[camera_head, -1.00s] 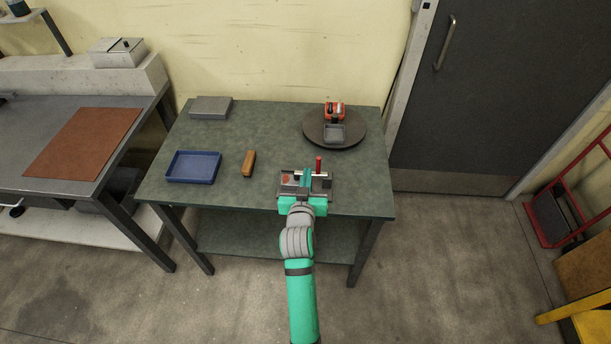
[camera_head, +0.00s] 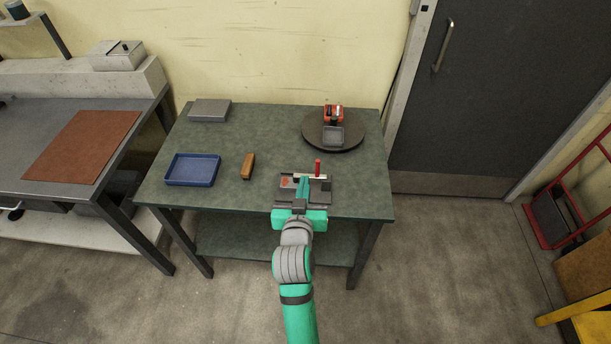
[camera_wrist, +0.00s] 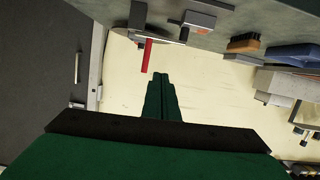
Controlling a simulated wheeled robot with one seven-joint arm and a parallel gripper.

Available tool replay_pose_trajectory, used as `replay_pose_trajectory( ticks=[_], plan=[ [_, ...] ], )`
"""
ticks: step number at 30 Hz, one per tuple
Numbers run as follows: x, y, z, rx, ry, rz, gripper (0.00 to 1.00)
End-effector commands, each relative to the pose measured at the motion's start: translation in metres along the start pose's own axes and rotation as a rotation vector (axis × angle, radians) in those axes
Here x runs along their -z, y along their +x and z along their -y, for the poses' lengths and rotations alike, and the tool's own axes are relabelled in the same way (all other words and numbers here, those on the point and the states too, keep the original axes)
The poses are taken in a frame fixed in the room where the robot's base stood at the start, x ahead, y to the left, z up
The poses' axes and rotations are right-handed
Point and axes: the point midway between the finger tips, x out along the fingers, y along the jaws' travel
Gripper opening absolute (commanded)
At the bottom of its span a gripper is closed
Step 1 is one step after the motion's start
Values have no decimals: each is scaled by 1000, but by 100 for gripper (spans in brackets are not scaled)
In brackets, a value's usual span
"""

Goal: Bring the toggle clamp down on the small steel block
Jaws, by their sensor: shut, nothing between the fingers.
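The toggle clamp is on a small fixture plate (camera_head: 322,198) near the front edge of the green table. Its red handle (camera_head: 318,168) stands upright; it also shows in the wrist view (camera_wrist: 147,55), just off the fingertips. A pale bar lies across the fixture behind my fingers. My gripper (camera_head: 304,182) is shut and empty, its fingers over the fixture, left of the handle and apart from it in the wrist view (camera_wrist: 160,76). I cannot clearly pick out the small steel block; my fingers cover part of the fixture.
A blue tray (camera_head: 192,182) and a brown brush (camera_head: 248,166) lie to the left. A grey flat box (camera_head: 209,110) is at the back left. A dark turntable (camera_head: 350,143) with a red-orange device and a grey tray stands behind the fixture. The table's middle is clear.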

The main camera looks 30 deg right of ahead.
Motion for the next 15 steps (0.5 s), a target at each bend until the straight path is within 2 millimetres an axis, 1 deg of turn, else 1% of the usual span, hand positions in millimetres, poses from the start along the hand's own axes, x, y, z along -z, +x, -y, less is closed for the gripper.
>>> replay_pose_trajectory(
  ticks=[1, 3, 6, 10, 15],
  plan=[
    [0, -8, 0, 0, -1, -1, 0],
    [0, -17, -1, 0, -1, 0, 0],
    [0, -26, -1, 0, -1, 0, 0],
    [0, -32, 0, 0, 0, 0, 0],
    [0, -32, 0, 0, 0, -1, 0]
  ],
)
